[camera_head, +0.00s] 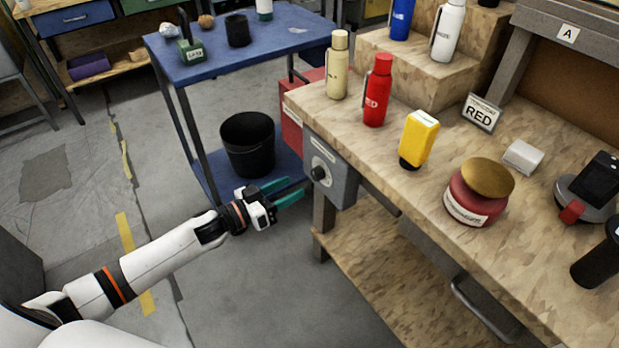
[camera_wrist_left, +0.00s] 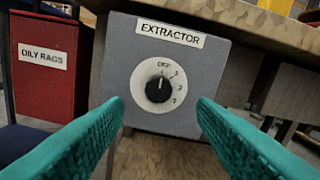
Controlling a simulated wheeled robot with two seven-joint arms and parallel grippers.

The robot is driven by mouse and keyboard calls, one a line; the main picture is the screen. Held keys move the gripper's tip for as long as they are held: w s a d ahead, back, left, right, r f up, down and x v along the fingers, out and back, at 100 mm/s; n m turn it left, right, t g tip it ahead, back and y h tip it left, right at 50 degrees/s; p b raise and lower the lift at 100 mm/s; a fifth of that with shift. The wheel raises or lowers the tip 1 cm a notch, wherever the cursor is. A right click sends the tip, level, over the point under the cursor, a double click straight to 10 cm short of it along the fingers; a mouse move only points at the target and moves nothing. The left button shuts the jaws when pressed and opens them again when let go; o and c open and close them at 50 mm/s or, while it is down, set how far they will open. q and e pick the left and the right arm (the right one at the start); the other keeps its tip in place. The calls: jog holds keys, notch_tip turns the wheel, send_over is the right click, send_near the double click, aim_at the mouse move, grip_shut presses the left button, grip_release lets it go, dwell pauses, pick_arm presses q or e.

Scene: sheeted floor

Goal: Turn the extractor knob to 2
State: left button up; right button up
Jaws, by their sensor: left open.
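The grey extractor box (camera_head: 343,186) is fixed to the left end of the wooden workbench. Its black knob (camera_head: 319,173) faces my left gripper (camera_head: 290,192). My right gripper is not in view.
A red OILY RAGS bin (camera_wrist_left: 43,90) stands left of the box. A blue table (camera_head: 275,42) with a black bucket (camera_head: 248,143) on its lower shelf is behind. Bottles, including a red one (camera_head: 376,95), stand on the workbench (camera_head: 380,185).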

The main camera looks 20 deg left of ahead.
aim_at(314, 176)
pick_arm(q)
jog(key=x, duration=0.6)
jog(key=shift+w+d, duration=0.1)
jog(key=shift+w, duration=0.2)
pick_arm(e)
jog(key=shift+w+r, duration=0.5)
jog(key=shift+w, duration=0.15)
pick_arm(q)
jog(key=c, duration=1)
